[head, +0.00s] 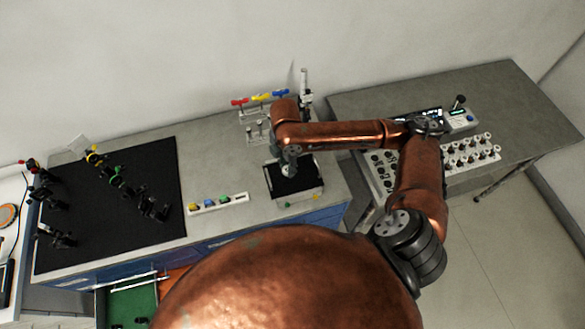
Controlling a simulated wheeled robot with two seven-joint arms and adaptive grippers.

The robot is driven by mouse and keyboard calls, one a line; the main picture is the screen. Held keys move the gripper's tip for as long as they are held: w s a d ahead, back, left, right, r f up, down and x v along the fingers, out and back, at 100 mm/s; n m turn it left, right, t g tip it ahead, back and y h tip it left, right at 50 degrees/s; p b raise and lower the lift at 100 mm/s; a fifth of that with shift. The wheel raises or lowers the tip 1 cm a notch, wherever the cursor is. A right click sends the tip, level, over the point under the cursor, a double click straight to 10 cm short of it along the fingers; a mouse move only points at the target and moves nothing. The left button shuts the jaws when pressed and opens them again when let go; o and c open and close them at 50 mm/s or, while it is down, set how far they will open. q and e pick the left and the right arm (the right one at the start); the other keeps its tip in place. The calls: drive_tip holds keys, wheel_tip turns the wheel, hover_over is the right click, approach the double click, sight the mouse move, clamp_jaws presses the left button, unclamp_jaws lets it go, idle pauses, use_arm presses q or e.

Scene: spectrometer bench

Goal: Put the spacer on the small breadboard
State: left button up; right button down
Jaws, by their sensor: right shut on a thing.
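My right arm reaches in from the right. Its gripper (289,168) points down over the back left part of the small breadboard (306,184), a black square plate with a pale front edge. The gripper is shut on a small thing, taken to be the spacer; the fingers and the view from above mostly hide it. I cannot tell whether it touches the board. The rest of the black surface looks bare. My left gripper is not in view.
A large black breadboard (110,222) with dark optic mounts fills the bench's left side. A white strip with coloured pieces (218,203) lies between the boards. A rack with red, yellow and blue handles (260,98) stands behind. A side table (500,95) holds several knobbed parts.

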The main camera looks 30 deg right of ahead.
drive_tip(key=d+f, duration=0.1)
drive_tip(key=w+d+f, duration=0.1)
drive_tip(key=f, duration=0.1)
drive_tip(key=shift+d+f, duration=0.1)
drive_tip(key=shift+d, duration=0.1)
drive_tip(key=shift+w+d+f, duration=0.1)
drive_tip(key=shift+d+f, duration=0.1)
drive_tip(key=shift+f, duration=0.1)
wheel_tip(320, 180, down, 2)
drive_tip(key=shift+d+f+p, duration=0.1)
drive_tip(key=shift+p, duration=0.45)
drive_tip(key=shift+f, duration=0.55)
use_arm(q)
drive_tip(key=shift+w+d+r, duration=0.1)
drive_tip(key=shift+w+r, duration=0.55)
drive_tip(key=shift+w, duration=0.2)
use_arm(e)
drive_tip(key=shift+f, duration=0.1)
drive_tip(key=c, duration=2)
unclamp_jaws()
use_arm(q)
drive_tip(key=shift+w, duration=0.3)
use_arm(e)
drive_tip(key=o, duration=0.4)
